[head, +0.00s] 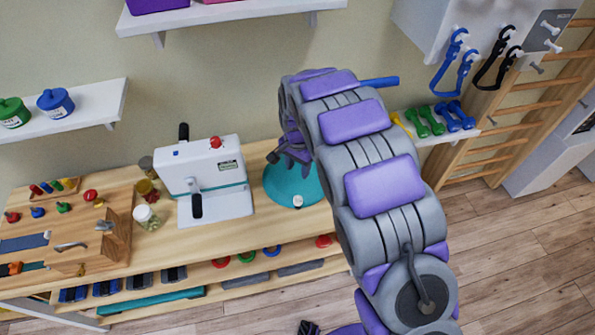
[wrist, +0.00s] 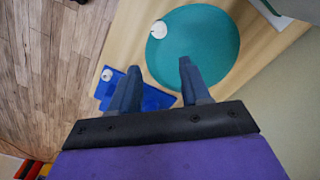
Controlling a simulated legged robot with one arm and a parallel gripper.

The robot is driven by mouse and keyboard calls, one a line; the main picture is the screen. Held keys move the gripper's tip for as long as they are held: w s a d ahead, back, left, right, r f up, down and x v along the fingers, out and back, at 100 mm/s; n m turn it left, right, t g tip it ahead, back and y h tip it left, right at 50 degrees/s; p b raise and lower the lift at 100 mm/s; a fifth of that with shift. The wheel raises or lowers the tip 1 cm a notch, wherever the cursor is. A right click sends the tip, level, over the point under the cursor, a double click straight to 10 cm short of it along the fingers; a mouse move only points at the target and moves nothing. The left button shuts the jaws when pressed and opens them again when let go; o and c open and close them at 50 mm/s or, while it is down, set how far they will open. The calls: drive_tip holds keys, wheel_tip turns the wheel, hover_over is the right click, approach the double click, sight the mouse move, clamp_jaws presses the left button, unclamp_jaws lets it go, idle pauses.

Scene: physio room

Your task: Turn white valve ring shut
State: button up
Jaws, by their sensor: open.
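The white valve ring (head: 297,201) is a small pale round piece at the near edge of a teal round cushion (head: 280,190) on the wooden bench. In the wrist view, the ring (wrist: 159,29) sits at the upper left rim of the teal disc (wrist: 205,30). My gripper (head: 290,160) is above the cushion's back part, partly hidden by my arm. In the wrist view, my gripper (wrist: 159,66) has its two dark fingers apart with nothing between them. The ring lies beyond the fingertips, apart from them.
A white boxy device (head: 205,180) with black handles stands left of the cushion. A small jar (head: 146,217) and a wooden board with fittings (head: 105,240) are farther left. A blue flat item (wrist: 152,99) lies near the left finger. Wooden floor (head: 500,240) is open at right.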

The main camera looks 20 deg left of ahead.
sight(298, 201)
drive_tip(key=shift+o, duration=1.3)
drive_tip(key=shift+w+b, duration=0.1)
drive_tip(key=shift+b, duration=0.2)
wheel_tip(298, 201, down, 17)
drive_tip(key=n+b, duration=1)
drive_tip(key=n, duration=0.1)
drive_tip(key=shift+f+n, duration=0.15)
drive_tip(key=shift+n, duration=0.25)
drive_tip(key=c, duration=1)
